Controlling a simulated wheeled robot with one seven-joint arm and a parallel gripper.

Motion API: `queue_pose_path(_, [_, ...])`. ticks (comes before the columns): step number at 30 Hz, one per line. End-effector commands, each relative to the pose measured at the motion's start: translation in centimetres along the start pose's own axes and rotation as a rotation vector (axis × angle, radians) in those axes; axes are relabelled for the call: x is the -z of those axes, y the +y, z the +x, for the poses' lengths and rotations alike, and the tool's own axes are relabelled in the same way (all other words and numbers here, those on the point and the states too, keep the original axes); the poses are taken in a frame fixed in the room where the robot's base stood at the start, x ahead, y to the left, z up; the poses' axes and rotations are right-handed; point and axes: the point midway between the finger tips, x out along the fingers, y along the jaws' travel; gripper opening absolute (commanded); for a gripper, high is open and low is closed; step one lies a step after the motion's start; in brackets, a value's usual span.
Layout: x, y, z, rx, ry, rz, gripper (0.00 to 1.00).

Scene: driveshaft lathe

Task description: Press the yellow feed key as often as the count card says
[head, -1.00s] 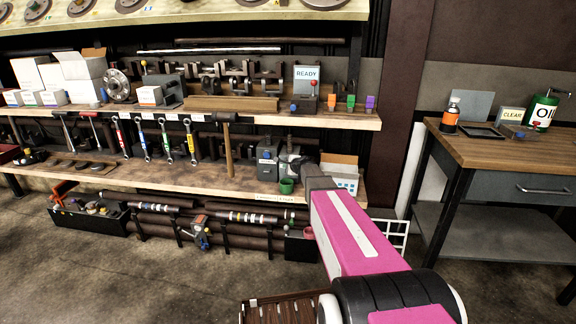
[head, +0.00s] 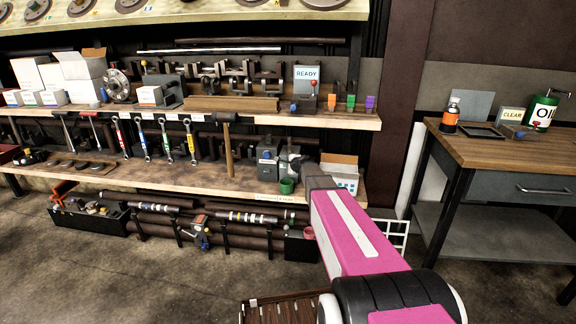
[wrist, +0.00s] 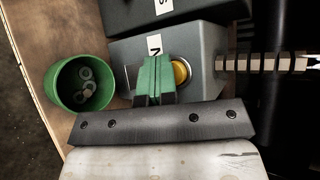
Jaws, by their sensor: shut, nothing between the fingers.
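The yellow key (wrist: 180,73) is a round button set in a dark ring on the face of a grey box (wrist: 205,50) that bears a label with an N-like letter. My gripper (wrist: 155,79) is shut and empty, its green fingertips just left of the key and partly over its edge. I cannot tell whether they touch it. In the head view the grey boxes (head: 267,160) stand on the lower shelf, and my fingers are hidden there behind my arm. No card with a readable count shows.
A green cup (wrist: 54,88) holding several nuts stands left of the box; it also shows in the head view (head: 287,186). A second grey box (wrist: 120,16) sits beyond. A READY card (head: 307,73) stands above, and a CLEAR card (head: 513,115) on the right bench.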

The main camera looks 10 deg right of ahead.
Motion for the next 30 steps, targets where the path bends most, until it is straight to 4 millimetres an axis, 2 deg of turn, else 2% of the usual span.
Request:
queue_pose_path(15, [-1.0,1.0,-1.4,0.000,0.000,0.000,0.00])
queue_pose_path(30, [-1.4,1.3,-1.9,0.000,0.000,0.000,0.00])
